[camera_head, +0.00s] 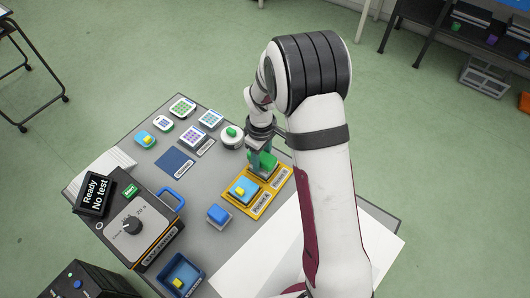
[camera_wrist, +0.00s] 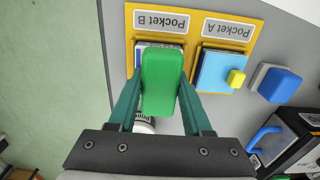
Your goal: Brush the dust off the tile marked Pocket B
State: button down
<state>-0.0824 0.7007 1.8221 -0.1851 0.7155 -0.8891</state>
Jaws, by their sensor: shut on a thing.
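My gripper (camera_head: 262,152) is shut on a green block-like piece (camera_wrist: 162,82), which looks like a brush handle; it also shows in the head view (camera_head: 264,160). It is over the Pocket B side of the yellow holder (camera_wrist: 196,60). The label Pocket B (camera_wrist: 161,22) is readable. The tile in Pocket B (camera_wrist: 146,44) shows only as a thin pale and dark edge; the green piece hides the rest, so I cannot see dust or tell whether the brush touches it. Pocket A beside it holds a light blue tile (camera_wrist: 213,70) with a yellow knob.
A blue block (camera_head: 217,214) stands just off the holder. A box with a dial (camera_head: 140,225) and blue handle is at the left. A white round piece with a green top (camera_head: 232,134) and several small tiles lie behind. White paper (camera_head: 270,250) covers the front right.

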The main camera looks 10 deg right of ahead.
jog(key=shift+s+a, duration=1.15)
notch_tip(320, 180, up, 6)
jog(key=shift+r, duration=0.1)
notch_tip(320, 180, up, 3)
jog(key=shift+f, duration=0.1)
jog(key=shift+w+d+f, duration=0.25)
jog(key=shift+w+d, duration=0.15)
jog(key=shift+d, duration=0.15)
jog(key=shift+w+d+f, duration=0.2)
jog(key=shift+w+d, duration=0.15)
jog(key=shift+d, duration=0.2)
jog(key=shift+d+f, duration=0.1)
jog(key=shift+f, duration=2.95)
